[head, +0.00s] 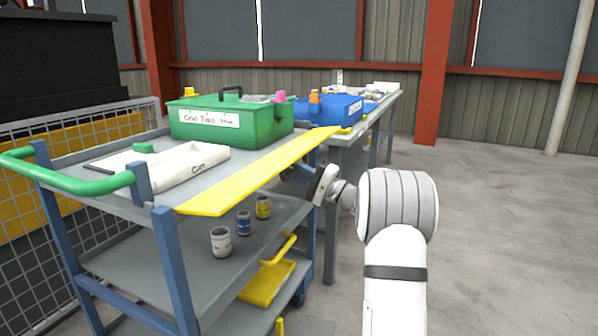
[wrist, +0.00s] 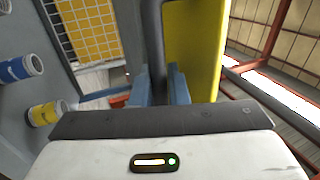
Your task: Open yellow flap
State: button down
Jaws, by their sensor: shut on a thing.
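The yellow flap (head: 262,172) is a long flat panel along the near right side of the grey cart's top shelf. It lies roughly level there. In the wrist view the yellow flap (wrist: 196,50) stands to the right of my fingers. My gripper (head: 325,185) is beside the cart, below the flap's far half; its fingertips are hidden in the head view. In the wrist view my gripper (wrist: 164,78) has its blue fingers around a dark grey bar (wrist: 154,35) beside the flap, and is shut on it. Whether the bar joins the flap is unclear.
The cart's top (head: 75,170) holds a white tray (head: 185,172) and a green box (head: 225,128). Several cans and a yellow dustpan-like item (head: 268,282) are lower down. A bench with a blue box (head: 335,108) stands behind. The floor at right is clear.

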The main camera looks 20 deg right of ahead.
jog(key=shift+a, duration=0.1)
jog(key=c, duration=1.5)
grip_release()
jog(key=shift+r, duration=0.1)
jog(key=shift+p+v, duration=1)
jog(key=shift+v, duration=3)
